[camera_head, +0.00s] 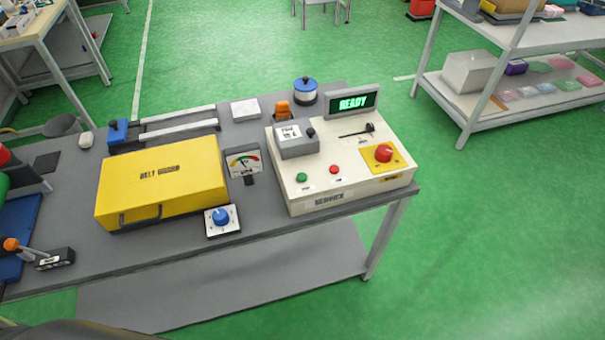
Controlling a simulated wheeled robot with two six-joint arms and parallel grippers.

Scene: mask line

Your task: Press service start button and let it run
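A cream control box (340,178) labelled "SERVICE" stands at the right end of a grey workbench. On its sloped top are a small green button (302,177) at the front left and a small red button (334,169) beside it. A large red mushroom button (383,153) sits on a yellow plate at the right. A display (352,102) behind the box shows "READY" in green. Neither of my grippers is in view.
The grey workbench (270,223) also holds a yellow box (160,182) labelled "BELT GUARD", a blue-knob dial (221,217), a gauge (243,162) and an orange-topped lever (38,254). A shelf rack (520,45) stands at the back right. Green floor is clear at the right.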

